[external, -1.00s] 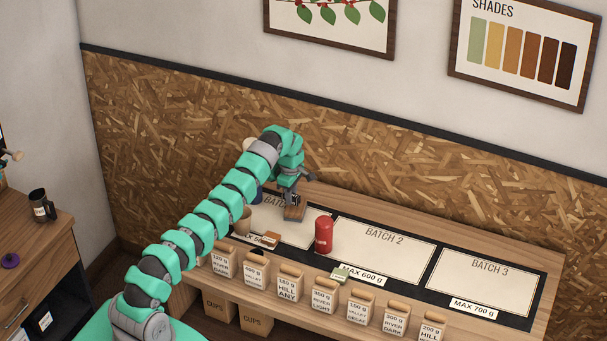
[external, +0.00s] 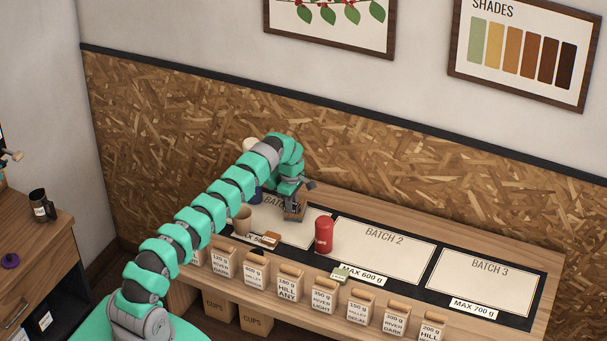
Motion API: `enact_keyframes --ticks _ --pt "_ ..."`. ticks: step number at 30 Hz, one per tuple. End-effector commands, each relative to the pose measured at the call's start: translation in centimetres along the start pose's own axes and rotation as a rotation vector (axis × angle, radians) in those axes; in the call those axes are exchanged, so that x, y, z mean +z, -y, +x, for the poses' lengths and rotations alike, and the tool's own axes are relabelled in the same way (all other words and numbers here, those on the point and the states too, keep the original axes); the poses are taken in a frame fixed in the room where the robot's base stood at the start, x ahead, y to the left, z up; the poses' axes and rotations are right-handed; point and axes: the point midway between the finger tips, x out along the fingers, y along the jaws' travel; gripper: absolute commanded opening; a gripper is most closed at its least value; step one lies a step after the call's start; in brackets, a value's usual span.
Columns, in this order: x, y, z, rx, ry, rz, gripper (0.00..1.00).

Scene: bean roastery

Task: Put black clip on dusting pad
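I cannot make out a black clip for sure; a small dark spot (external: 257,251) shows behind the 400 g bag. A small brown and white item (external: 271,239) lies at the front of Batch 1; I cannot tell whether it or the block is the dusting pad.
A red canister (external: 324,235) stands right of my gripper, between Batch 1 and Batch 2. Batch 2 and Batch 3 are clear.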

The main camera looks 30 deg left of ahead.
Motion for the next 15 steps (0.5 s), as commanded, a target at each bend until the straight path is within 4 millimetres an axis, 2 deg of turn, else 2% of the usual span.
enact_keyframes --ticks 1,2,3,15 --pt "0.02 0.01 0.03 0.000 0.000 0.000 0.32" --pt "0.03 0.00 0.02 0.000 0.000 0.000 0.40" --pt "0.03 0.00 0.01 0.000 0.000 0.000 0.43" --pt "0.04 -0.05 -0.42 0.002 0.000 0.000 0.43"
